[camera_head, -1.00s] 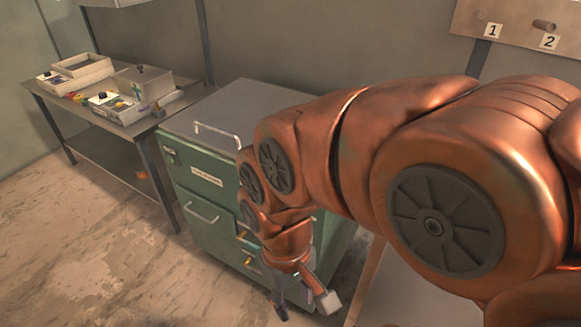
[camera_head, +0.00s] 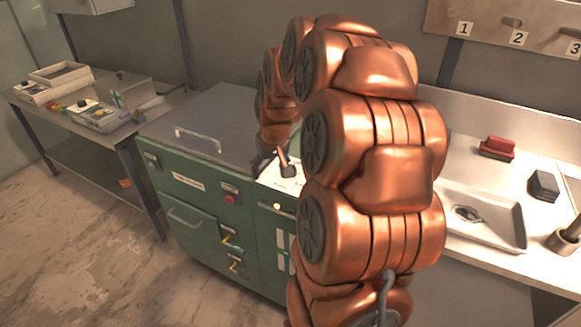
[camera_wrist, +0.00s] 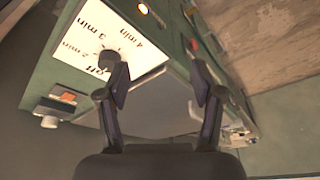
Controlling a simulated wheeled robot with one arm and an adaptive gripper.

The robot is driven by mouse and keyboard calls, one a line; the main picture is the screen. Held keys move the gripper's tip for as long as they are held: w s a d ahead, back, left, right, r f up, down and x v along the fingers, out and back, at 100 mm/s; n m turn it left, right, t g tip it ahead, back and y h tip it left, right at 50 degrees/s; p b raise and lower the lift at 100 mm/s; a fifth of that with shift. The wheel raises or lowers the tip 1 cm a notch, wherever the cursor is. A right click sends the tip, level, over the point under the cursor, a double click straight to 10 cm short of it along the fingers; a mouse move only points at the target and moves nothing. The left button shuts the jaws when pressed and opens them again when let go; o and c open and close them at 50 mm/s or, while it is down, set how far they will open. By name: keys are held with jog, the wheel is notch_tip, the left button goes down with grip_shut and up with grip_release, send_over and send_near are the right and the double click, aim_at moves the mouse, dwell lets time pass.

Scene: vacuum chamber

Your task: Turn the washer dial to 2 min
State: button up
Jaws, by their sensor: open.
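The washer is the green cabinet (camera_head: 185,190) with a grey lid. Where the dial points is too small to tell. My gripper (camera_wrist: 160,75) is open with nothing between its fingers. In the wrist view the left finger overlaps the plate's edge beside the dial; contact cannot be told. In the head view my gripper (camera_head: 272,163) is above the white plate (camera_head: 287,178), and my arm hides part of that plate.
A lid handle (camera_head: 198,136), a red button (camera_head: 229,192) and valves (camera_head: 231,240) are on the cabinet. A bench (camera_head: 150,122) with instruments stands left.

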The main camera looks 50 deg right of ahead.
jog(key=w+d+f+m+h, duration=0.1)
jog(key=d+f, duration=0.1)
jog(key=d, duration=0.8)
jog(key=shift+t, duration=0.3)
jog(key=shift+d+p+x, duration=0.1)
jog(key=shift+p+x, duration=0.45)
jog(key=shift+x, duration=1.3)
jog(key=shift+d+p+x, duration=0.15)
jog(key=shift+p+x, duration=0.35)
jog(key=shift+x, duration=1.3)
jog(key=shift+w+r, duration=0.1)
jog(key=shift+w, duration=0.05)
jog(key=c, duration=1.1)
jog(key=shift+c, duration=0.2)
